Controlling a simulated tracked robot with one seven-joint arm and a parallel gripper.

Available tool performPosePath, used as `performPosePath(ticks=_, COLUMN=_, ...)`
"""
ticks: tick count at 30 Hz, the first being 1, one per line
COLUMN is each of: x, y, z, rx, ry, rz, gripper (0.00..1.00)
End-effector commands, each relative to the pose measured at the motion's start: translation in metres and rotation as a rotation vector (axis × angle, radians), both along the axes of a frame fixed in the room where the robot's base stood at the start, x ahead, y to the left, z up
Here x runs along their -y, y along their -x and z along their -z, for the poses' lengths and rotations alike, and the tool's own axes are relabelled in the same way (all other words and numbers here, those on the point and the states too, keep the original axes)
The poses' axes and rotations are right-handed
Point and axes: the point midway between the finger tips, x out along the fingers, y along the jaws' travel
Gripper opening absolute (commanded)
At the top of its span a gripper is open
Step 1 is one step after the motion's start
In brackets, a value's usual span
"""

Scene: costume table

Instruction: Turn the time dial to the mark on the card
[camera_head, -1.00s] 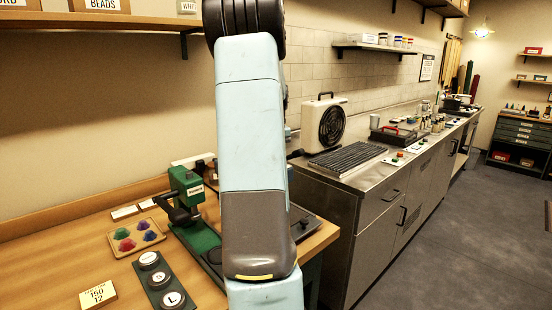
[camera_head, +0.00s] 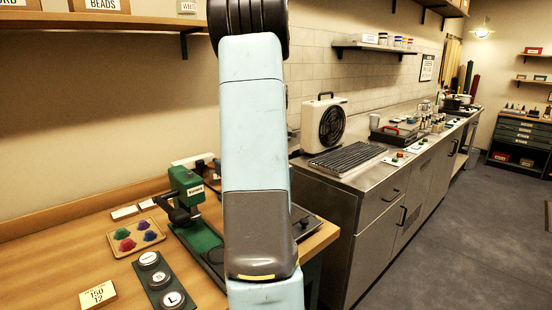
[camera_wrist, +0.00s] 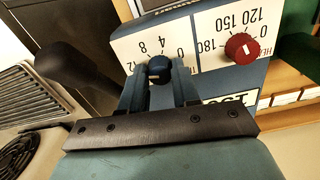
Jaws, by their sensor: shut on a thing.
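The time dial (camera_wrist: 158,68) is a small dark blue knob on a white scale panel (camera_wrist: 205,40) in the wrist view. Upside-down figures 0, 4, 8 and a partly cut 12 run along its scale. My gripper (camera_wrist: 160,80) has its two teal fingers either side of the knob and is shut on it. The knob's pointer is too small to read surely. The card (camera_head: 97,294) lies on the wooden table at front left in the head view and reads what looks like 150 above 12. In the head view my arm hides the gripper and dial.
A red knob (camera_wrist: 241,46) sits beside the blue one, on a scale with 120, 150 and 180. A dark handle (camera_wrist: 75,65) stands at left in the wrist view. A green press (camera_head: 187,187) and a strip of lettered discs (camera_head: 161,279) stand left of my arm.

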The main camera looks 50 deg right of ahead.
Motion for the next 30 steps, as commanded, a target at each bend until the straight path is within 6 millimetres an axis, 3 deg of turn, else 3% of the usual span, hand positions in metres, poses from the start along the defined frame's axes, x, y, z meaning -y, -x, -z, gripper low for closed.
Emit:
performPosePath(ticks=3, x=0.000, y=-0.001, z=-0.001, rx=0.002, ry=0.003, rz=-0.001, gripper=0.00)
performPosePath(ticks=4, x=0.000, y=-0.001, z=-0.001, rx=0.002, ry=0.003, rz=-0.001, gripper=0.32)
performPosePath(ticks=12, x=0.000, y=0.000, z=0.000, rx=0.001, ry=0.001, rz=0.000, gripper=0.56)
performPosePath(ticks=23, x=0.000, y=-0.001, z=-0.008, rx=0.002, ry=0.001, rz=0.000, gripper=0.56)
performPosePath(ticks=30, x=0.000, y=-0.001, z=-0.048, rx=0.002, ry=0.003, rz=0.000, gripper=0.56)
